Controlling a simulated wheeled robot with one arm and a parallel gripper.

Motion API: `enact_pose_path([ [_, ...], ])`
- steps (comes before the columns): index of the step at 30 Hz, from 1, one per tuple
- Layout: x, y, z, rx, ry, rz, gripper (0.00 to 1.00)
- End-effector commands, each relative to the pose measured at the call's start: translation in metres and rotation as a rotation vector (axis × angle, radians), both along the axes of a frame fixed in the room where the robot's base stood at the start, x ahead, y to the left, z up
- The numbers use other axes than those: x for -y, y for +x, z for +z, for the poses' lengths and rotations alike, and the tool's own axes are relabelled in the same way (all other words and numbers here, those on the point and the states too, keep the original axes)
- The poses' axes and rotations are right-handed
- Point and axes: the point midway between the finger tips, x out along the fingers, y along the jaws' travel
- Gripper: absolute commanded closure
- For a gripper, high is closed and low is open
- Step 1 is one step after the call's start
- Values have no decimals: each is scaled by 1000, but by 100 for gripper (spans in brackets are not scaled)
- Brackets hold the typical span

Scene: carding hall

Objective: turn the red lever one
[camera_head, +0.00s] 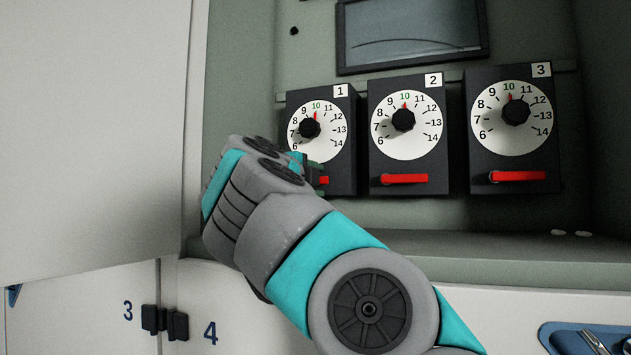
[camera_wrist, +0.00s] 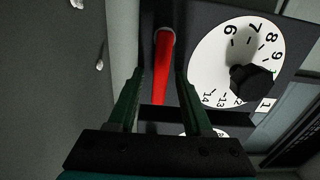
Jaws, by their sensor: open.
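The red lever one (camera_head: 324,180) is on the dark box marked 1 (camera_head: 345,168), below its white dial. In the head view most of the lever is hidden behind my arm and gripper (camera_head: 314,174). In the wrist view the red lever (camera_wrist: 163,65) runs lengthwise between the two green fingers of my gripper (camera_wrist: 160,82). The fingers are open, one on each side of the lever, with a visible gap on both sides. I cannot tell how deep they reach around it. The black dial knob (camera_wrist: 250,82) is right of the fingers there.
Boxes 2 (camera_head: 409,134) and 3 (camera_head: 513,133) stand to the right, each with a horizontal red lever. A dark screen (camera_head: 412,32) is above. A ledge (camera_head: 480,252) runs below. A large pale panel (camera_head: 90,130) stands at the left. Small pale bits lie on the ledge.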

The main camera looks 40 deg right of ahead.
Motion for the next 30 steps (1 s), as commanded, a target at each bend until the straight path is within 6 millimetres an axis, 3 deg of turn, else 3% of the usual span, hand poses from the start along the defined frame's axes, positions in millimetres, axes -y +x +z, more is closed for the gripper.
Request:
enact_pose_path([
  [15, -64, -26, 1, 3, -2, 3, 50],
  [30, -71, -30, 0, 0, -1, 1, 50],
])
